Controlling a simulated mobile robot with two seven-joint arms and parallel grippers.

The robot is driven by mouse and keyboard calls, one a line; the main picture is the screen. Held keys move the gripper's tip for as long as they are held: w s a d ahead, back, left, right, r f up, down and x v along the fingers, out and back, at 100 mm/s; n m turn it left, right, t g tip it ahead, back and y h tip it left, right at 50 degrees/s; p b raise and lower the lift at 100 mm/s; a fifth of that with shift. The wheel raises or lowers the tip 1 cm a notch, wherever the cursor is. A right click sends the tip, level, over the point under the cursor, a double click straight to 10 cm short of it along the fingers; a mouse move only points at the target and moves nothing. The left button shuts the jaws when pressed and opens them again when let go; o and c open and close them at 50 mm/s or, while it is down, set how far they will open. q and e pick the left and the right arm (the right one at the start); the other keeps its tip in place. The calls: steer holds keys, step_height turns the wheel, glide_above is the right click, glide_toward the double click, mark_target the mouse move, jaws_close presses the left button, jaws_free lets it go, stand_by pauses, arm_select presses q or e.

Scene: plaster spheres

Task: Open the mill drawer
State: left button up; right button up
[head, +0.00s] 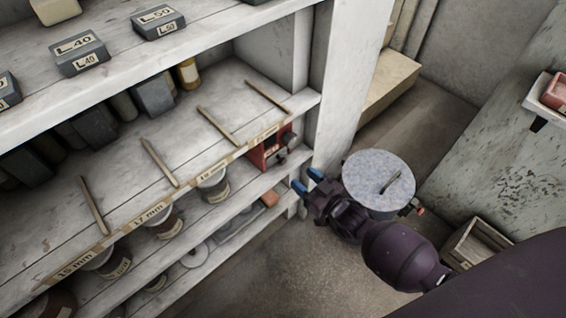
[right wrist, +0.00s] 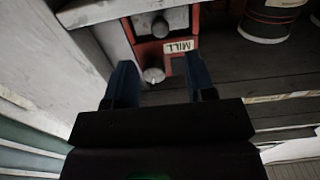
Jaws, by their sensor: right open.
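The red mill (head: 262,156) stands on a shelf at the right end of the shelving, close to the white upright. In the right wrist view, its red front (right wrist: 150,52) has a "MILL" label (right wrist: 180,46) and a pale round knob (right wrist: 153,75). A second grey round part (right wrist: 162,27) shows further up that picture. I cannot tell for sure how the drawer stands. My right gripper (head: 307,180) is open and empty, its blue fingers pointing towards the mill. In the right wrist view the knob appears between the fingers (right wrist: 160,68), with no visible contact. My left gripper is not in view.
The white upright (head: 340,85) stands beside the mill. Labelled tins (head: 213,186) share its shelf. A shelf above (head: 205,110) carries thin sticks. A round speckled disc (head: 378,180) shows beside my right wrist. A wooden crate (head: 474,248) stands right. Floor below is open.

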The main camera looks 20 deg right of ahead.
mark_target(284, 163)
steer(key=x, duration=0.3)
steer(key=b+x, duration=0.1)
steer(key=x, duration=0.2)
steer(key=shift+w+a+f, duration=0.1)
steer(key=shift+w+f, duration=0.1)
steer(key=shift+w, duration=0.05)
steer(key=shift+w+a+r, duration=0.15)
steer(key=shift+w+a, duration=0.1)
steer(key=shift+w, duration=0.45)
jaws_close()
